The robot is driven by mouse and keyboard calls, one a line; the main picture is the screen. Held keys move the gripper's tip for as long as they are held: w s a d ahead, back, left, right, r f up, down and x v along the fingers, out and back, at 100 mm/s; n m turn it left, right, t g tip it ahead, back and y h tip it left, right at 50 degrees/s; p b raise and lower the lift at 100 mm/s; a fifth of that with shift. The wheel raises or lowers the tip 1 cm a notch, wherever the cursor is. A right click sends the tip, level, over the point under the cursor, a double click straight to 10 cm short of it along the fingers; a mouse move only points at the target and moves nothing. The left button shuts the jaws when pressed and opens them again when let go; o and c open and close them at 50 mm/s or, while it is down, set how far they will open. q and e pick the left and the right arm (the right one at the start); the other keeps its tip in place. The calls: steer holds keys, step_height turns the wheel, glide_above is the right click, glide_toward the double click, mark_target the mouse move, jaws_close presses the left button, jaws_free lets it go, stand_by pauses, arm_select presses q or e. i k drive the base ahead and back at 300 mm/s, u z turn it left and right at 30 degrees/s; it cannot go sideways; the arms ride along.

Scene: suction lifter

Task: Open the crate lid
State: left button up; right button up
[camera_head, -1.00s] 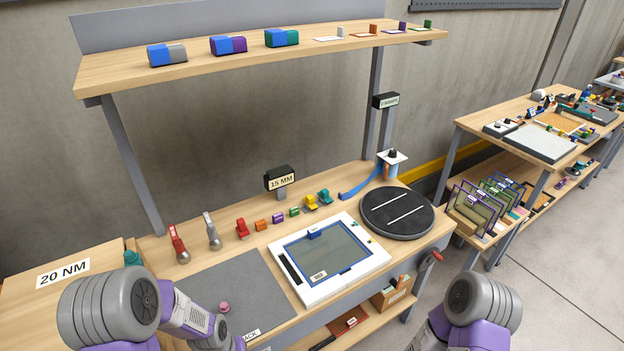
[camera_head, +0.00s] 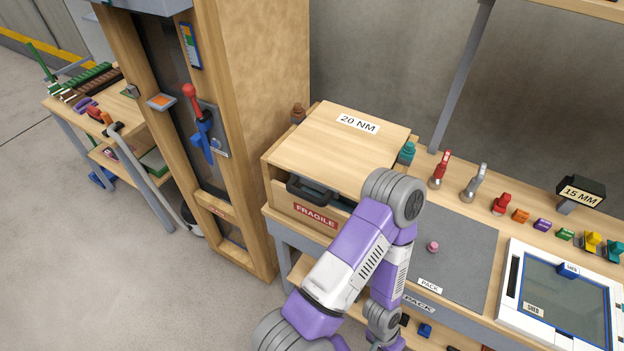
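The crate (camera_head: 285,200) is a wooden box at the left end of the bench, with a red FRAGILE label (camera_head: 315,215) on its front. Its flat wooden lid (camera_head: 325,150) bears a 20 NM label and lies over the top. A dark handle (camera_head: 308,192) shows at the front under the lid's edge, with a dark gap beside it. My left arm (camera_head: 350,255) rises from the bottom, bends in front of the crate's right corner and hides part of it. Its wrist runs down to the bottom edge, and the gripper's fingers do not show. My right gripper is out of view.
A grey mat (camera_head: 460,255) with a small pink knob lies right of the crate. A white framed panel (camera_head: 510,290) and several small coloured clamps are further right. A tall wooden cabinet (camera_head: 255,100) with a red-and-blue lever (camera_head: 198,115) stands close on the left.

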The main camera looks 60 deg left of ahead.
mark_target(333, 152)
steer(key=u, duration=0.7)
steer(key=k, duration=0.8)
steer(key=u, duration=1.5)
steer(key=i, duration=0.5)
steer(key=z, duration=0.05)
